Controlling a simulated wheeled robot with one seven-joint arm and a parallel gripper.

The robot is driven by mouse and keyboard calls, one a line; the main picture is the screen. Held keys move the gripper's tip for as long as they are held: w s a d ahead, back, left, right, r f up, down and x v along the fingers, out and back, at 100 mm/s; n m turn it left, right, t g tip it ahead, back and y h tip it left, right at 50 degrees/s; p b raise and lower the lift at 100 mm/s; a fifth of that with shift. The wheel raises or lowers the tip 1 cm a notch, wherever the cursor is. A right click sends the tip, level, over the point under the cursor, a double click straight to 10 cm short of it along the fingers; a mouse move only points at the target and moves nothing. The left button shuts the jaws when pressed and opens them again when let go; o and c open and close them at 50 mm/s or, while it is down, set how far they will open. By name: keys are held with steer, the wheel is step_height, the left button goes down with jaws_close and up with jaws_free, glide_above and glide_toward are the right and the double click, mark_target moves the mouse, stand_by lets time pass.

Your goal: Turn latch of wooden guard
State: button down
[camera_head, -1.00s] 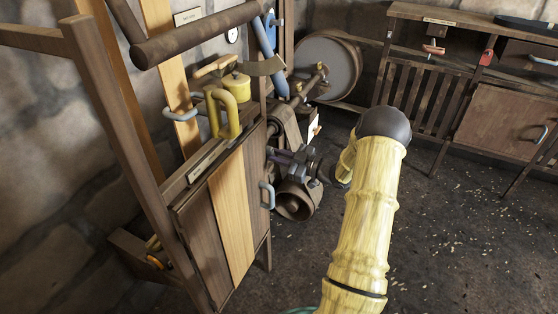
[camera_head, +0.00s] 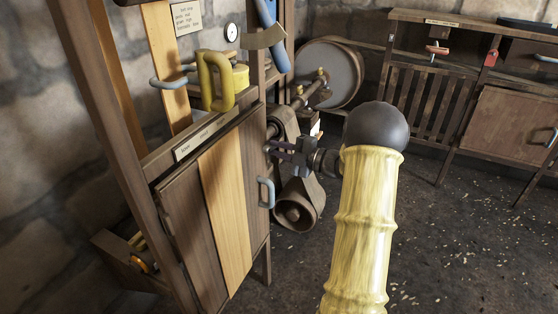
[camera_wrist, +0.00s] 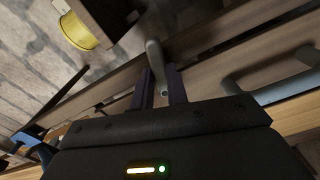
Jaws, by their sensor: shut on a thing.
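The wooden guard (camera_head: 225,215) is a plank-faced door panel with a pale stripe and a blue-grey handle (camera_head: 266,193), left of centre in the head view. The handle also shows at the right of the wrist view (camera_wrist: 268,88). My gripper (camera_head: 272,150) is at the guard's upper right edge, above the handle. In the wrist view, my gripper (camera_wrist: 159,82) has its two dark fingers shut on a small grey lever, the latch (camera_wrist: 154,58), which sticks out past the fingertips. The latch is not clear in the head view.
A yellow pot (camera_head: 236,78) and a thick yellow handle (camera_head: 211,85) are above the guard. Belt-drive pulleys (camera_head: 294,213) stand just right of it, behind my wrist. A wooden cabinet (camera_head: 503,125) stands at the back right.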

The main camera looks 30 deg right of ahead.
steer(key=n+b, duration=0.2)
steer(key=shift+f+b, duration=0.3)
steer(key=shift+r+n+b, duration=0.15)
steer(key=shift+n+b, duration=0.35)
steer(key=c, duration=1.4)
jaws_free()
steer(key=shift+d+r, duration=0.1)
steer(key=p+v, duration=0.3)
steer(key=v, duration=1.4)
steer(key=shift+s+d, duration=0.1)
steer(key=shift+s, duration=0.05)
